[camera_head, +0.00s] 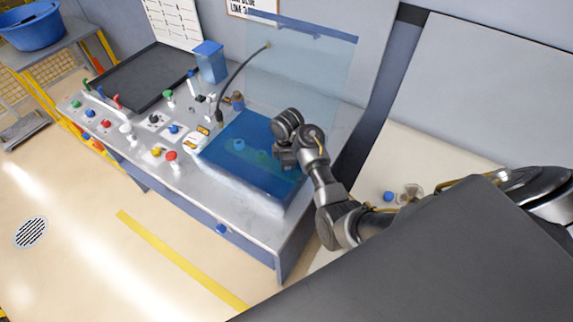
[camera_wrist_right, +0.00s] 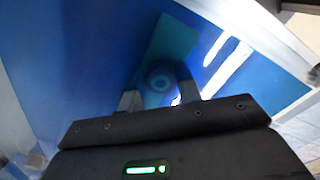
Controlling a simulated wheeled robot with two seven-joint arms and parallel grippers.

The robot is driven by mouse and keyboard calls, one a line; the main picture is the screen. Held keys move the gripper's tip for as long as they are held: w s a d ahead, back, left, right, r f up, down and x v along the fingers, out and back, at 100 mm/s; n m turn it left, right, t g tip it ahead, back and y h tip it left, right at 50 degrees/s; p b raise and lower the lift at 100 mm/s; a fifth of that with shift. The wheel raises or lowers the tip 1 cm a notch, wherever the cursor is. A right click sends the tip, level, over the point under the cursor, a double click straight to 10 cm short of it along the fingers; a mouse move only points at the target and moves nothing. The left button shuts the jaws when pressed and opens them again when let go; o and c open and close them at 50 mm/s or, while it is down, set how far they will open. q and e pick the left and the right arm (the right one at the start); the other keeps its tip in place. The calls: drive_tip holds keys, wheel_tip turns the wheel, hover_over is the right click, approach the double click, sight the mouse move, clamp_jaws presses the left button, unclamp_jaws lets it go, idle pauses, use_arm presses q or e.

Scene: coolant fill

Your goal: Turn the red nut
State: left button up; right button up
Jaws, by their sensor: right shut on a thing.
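My right gripper (camera_head: 283,160) reaches over the right part of the blue tank (camera_head: 228,172) on the grey bench, behind a clear blue-tinted panel. In the right wrist view its two fingers (camera_wrist_right: 159,97) stand on either side of a round, ringed part (camera_wrist_right: 159,82), shut on it. This part looks blue-green, so I cannot tell whether it is the red nut. A green plate (camera_wrist_right: 172,42) lies behind it. No nut in plain red can be made out in either view. My left gripper is not in view.
The bench holds a red mushroom button (camera_head: 170,156), several coloured knobs and levers, and a black tray (camera_head: 145,78). A curved dark hose (camera_head: 235,75) rises beside the tank. A clear panel (camera_head: 300,65) stands behind it. The floor at the lower left is free.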

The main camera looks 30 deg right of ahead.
drive_tip(key=shift+m, duration=0.9)
drive_tip(key=o, duration=1)
drive_tip(key=shift+s, duration=0.1)
